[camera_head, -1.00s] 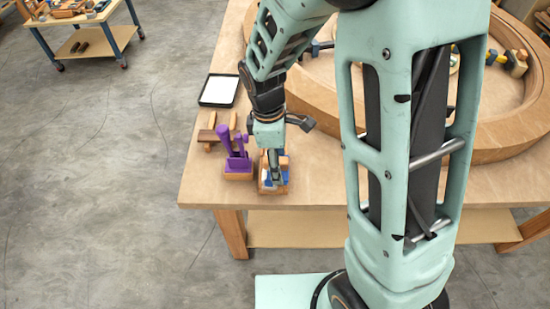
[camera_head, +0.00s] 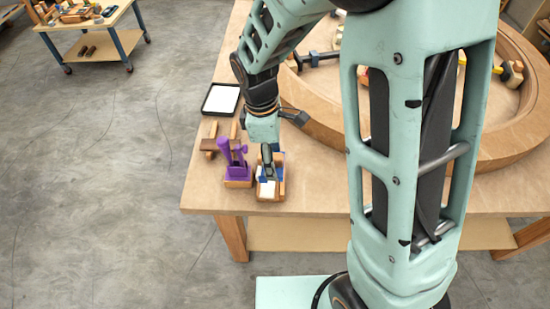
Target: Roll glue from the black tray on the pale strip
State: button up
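The black tray (camera_head: 220,99), with a white surface inside, lies on the table's left side, behind my gripper. My gripper (camera_head: 267,168) points down at a small wooden holder (camera_head: 270,195) near the table's front edge. A white piece (camera_head: 267,188), perhaps a roller, and blue parts show in the holder, right by the fingertips. The fingers are small and partly hidden, so I cannot tell whether they grip anything. I cannot clearly make out the pale strip; a brown piece (camera_head: 219,145) lies across two light wooden sticks left of my gripper.
A purple tool in a purple-and-wood stand (camera_head: 236,170) is close on the left of the holder. A large curved wooden form (camera_head: 500,140) with clamps fills the table's right side. My arm hides the middle. A cart (camera_head: 95,45) stands far left.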

jog(key=shift+r+p, duration=0.45)
jog(key=shift+r, duration=0.5)
jog(key=shift+f, duration=0.1)
